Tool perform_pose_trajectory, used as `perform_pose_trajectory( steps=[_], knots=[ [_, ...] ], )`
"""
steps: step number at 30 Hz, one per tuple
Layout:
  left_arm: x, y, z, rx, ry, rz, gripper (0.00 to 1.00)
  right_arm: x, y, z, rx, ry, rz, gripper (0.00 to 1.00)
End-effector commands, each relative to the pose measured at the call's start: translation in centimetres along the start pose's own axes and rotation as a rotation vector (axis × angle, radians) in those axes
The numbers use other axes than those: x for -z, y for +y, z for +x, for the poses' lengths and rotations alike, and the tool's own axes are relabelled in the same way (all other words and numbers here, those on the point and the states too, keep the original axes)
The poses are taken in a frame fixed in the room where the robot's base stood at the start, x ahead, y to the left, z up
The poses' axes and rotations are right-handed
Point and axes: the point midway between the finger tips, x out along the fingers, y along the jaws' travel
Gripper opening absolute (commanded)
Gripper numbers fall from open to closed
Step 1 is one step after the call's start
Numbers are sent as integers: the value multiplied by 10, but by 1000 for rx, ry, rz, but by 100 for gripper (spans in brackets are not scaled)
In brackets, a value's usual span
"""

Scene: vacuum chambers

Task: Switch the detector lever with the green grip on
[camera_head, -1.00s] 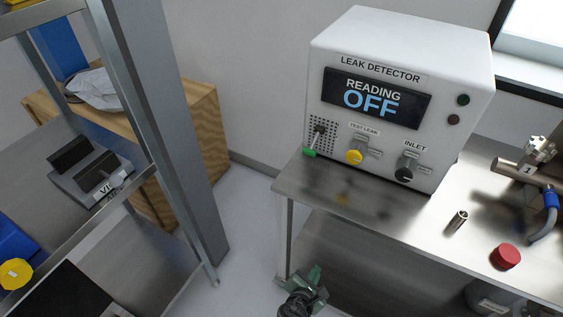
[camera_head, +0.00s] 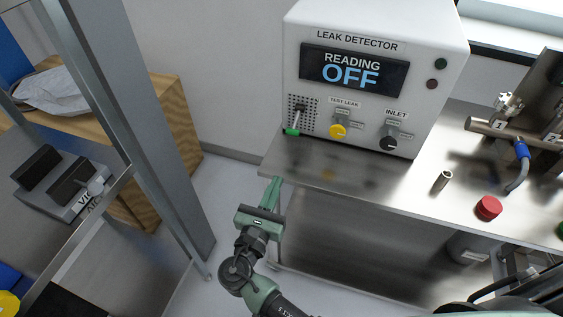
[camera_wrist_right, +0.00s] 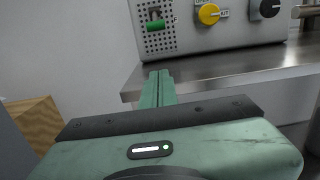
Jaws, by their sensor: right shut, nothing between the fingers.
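The white leak detector (camera_head: 375,40) stands on the steel bench, and its screen reads "READING OFF". Its lever with the green grip (camera_head: 291,131) hangs down at the lower left of the front panel, over a perforated patch. The green grip also shows in the right wrist view (camera_wrist_right: 156,26), near the top. My right gripper (camera_head: 271,183) is shut and empty, fingers pointing up toward the panel. It is in front of the bench's left front corner, below the lever and apart from it. In the right wrist view the closed fingers (camera_wrist_right: 158,74) lie below the grip. My left gripper is not in view.
A yellow knob (camera_head: 338,130) and a black inlet knob (camera_head: 389,137) sit right of the lever. The bench edge (camera_head: 330,193) runs close to my right gripper. A metal tube (camera_head: 441,181) and red cap (camera_head: 488,208) lie on the bench. A shelf post (camera_head: 150,120) stands at left.

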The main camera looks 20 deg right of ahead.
Motion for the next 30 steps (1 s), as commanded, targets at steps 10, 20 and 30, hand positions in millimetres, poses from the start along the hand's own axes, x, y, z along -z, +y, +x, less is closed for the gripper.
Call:
perform_pose_trajectory(
  steps=[10,20,30],
  knots=[
    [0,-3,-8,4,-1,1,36,-2,-1,68,2,-3,-1,0],
    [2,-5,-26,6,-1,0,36,-30,0,100,1,2,2,0],
    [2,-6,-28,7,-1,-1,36,-39,0,103,0,2,1,0]
  ],
)
